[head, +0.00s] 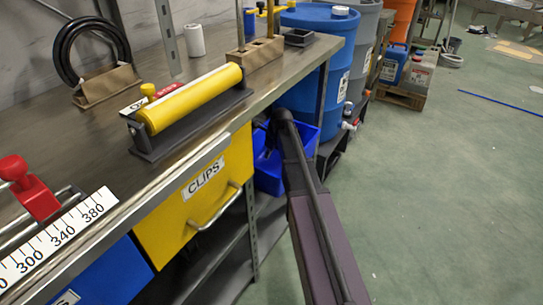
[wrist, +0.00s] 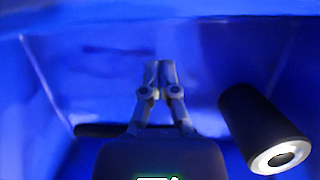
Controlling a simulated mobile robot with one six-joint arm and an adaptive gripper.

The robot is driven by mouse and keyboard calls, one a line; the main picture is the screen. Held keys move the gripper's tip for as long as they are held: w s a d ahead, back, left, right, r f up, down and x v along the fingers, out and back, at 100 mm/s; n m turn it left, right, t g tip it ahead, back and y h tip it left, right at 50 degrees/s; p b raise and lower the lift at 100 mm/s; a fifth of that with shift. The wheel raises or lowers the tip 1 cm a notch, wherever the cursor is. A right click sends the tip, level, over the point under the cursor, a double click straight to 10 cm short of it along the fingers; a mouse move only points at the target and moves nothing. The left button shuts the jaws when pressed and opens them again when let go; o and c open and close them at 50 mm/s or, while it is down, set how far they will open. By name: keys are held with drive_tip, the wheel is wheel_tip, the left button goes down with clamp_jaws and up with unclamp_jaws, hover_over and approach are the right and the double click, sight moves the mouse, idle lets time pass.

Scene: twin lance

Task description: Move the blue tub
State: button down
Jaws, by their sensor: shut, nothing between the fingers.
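The blue tub (head: 268,179) sits below the bench top, just right of the yellow CLIPS drawer (head: 198,190). My arm reaches over to it in the head view, and its end hides part of the tub. In the wrist view my gripper (wrist: 160,68) is shut and empty, with its fingertips together. Blue walls of the tub (wrist: 110,45) fill that view around the gripper. Whether the fingertips touch a wall, I cannot tell. A dark cylinder (wrist: 248,112) with a pale ringed end lies to the right of the gripper.
The metal bench top (head: 110,125) bears a yellow roller device (head: 190,98), a hose coil (head: 68,50) and a wooden block (head: 256,54). A blue barrel (head: 338,50) stands just beyond the tub. The green floor (head: 440,190) to the right is largely clear.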

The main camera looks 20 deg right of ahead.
sight(259, 157)
drive_tip(key=shift+w+a+r, duration=0.1)
drive_tip(key=shift+w+a, duration=0.4)
drive_tip(key=shift+w, duration=0.2)
drive_tip(key=shift+w+a, duration=0.5)
drive_tip(key=shift+w, duration=0.15)
drive_tip(key=w+a, duration=0.4)
drive_tip(key=w, duration=0.1)
drive_tip(key=w+a, duration=0.1)
drive_tip(key=w, duration=0.1)
drive_tip(key=shift+w+a, duration=0.25)
drive_tip(key=shift+a, duration=0.15)
drive_tip(key=shift+s, duration=0.15)
drive_tip(key=shift+s+d, duration=0.55)
drive_tip(key=shift+s, duration=0.15)
drive_tip(key=shift+s+d, duration=0.65)
drive_tip(key=shift+s, duration=0.25)
drive_tip(key=shift+d+r+p, duration=0.1)
drive_tip(key=shift+r+p, duration=0.45)
drive_tip(key=shift+r, duration=0.05)
drive_tip(key=p+v, duration=0.8)
drive_tip(key=shift+s+r, duration=0.15)
drive_tip(key=shift+r, duration=0.15)
